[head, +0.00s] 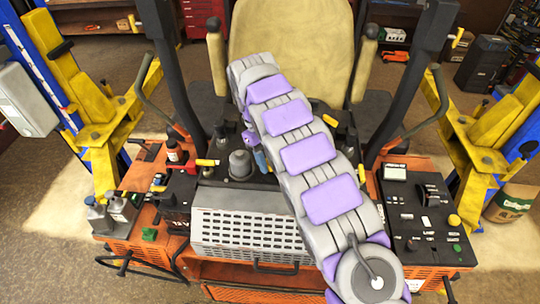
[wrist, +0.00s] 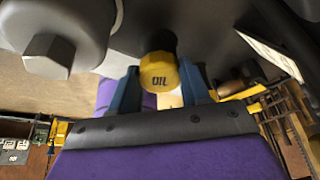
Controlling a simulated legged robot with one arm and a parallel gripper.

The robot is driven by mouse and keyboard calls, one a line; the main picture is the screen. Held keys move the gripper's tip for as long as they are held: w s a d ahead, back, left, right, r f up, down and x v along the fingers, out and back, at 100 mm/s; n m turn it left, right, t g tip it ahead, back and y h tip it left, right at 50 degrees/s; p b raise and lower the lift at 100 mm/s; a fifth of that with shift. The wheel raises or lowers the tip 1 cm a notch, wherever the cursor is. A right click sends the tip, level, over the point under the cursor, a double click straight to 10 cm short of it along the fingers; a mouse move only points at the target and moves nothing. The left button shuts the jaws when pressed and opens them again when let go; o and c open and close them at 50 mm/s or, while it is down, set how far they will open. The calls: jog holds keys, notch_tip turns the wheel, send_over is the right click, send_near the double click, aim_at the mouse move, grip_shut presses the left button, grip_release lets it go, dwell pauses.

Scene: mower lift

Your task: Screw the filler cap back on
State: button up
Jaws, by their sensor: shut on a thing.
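The yellow filler cap (wrist: 158,74), marked OIL, shows in the middle of the wrist view. My gripper (wrist: 162,82) has its two blue fingers on either side of the cap and is shut on it. In the head view my gripper (head: 260,160) is low over the mower's engine deck, just right of a grey canister (head: 240,164). The cap cannot be made out in the head view.
The grey canister with a hex end (wrist: 48,56) is close left of the cap in the wrist view. Yellow lift posts (head: 90,110) stand at both sides.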

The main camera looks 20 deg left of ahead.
jog(key=shift+a, duration=0.1)
jog(key=shift+m+g+y+p, duration=0.4)
jog(key=shift+m+y+p, duration=0.1)
jog(key=shift+m, duration=1)
jog(key=o, duration=1.1)
jog(key=shift+o, duration=0.2)
